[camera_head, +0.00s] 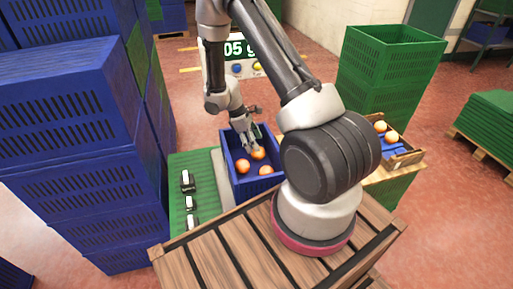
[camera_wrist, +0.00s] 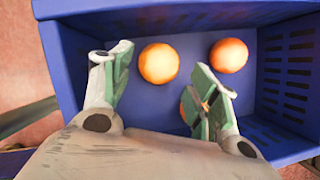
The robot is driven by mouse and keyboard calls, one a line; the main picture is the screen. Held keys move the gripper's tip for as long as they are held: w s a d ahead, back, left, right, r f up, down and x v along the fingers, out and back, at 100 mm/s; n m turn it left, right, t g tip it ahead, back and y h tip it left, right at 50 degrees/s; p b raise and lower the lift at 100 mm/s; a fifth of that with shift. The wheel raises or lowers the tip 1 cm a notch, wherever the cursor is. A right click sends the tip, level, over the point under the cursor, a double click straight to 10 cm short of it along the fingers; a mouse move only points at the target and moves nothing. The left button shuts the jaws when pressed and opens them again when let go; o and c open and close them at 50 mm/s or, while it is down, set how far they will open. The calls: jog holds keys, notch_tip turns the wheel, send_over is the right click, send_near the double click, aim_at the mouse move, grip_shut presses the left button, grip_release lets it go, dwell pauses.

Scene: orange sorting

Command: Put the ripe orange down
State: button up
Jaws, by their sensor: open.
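My gripper (camera_head: 252,146) is low inside a blue crate (camera_head: 232,172), with its fingers spread. In the wrist view my gripper (camera_wrist: 164,88) is open and holds nothing. One orange (camera_wrist: 159,63) lies on the crate floor ahead of the gap between the fingers. A second orange (camera_wrist: 229,55) lies to its right, beyond the right finger. A third orange (camera_wrist: 184,112) is mostly hidden behind the right finger. The head view shows three oranges in the crate, one of them (camera_head: 258,153) close to my fingertips. I cannot tell which is the ripe orange.
A display (camera_head: 238,50) reading "05 g" stands behind. Black-and-white items (camera_head: 188,181) sit on a green surface left of the crate. A box (camera_head: 404,157) with oranges is at the right. Blue crates (camera_head: 70,110) stack high at left; green crates (camera_head: 392,65) stand back right.

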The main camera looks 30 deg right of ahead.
jog(key=s+a+r+m+t+y, duration=0.1)
jog(key=s+r+m, duration=0.1)
jog(key=r, duration=1.2)
jog(key=s+a+r+m+t, duration=0.1)
jog(key=s+r+m+t, duration=0.15)
jog(key=r, duration=1.25)
jog(key=s+a+r+m+t+y, duration=0.1)
jog(key=s+r+m+t, duration=0.1)
jog(key=s+r, duration=0.3)
jog(key=s+a+r+m+t+y, duration=0.1)
jog(key=s+r, duration=0.5)
jog(key=s, duration=0.7)
jog(key=a+m, duration=0.1)
jog(key=m, duration=0.1)
jog(key=shift+s+r+m+t+y, duration=0.25)
jog(key=shift+s+m+t+y, duration=0.05)
jog(key=shift+s+m+t, duration=0.1)
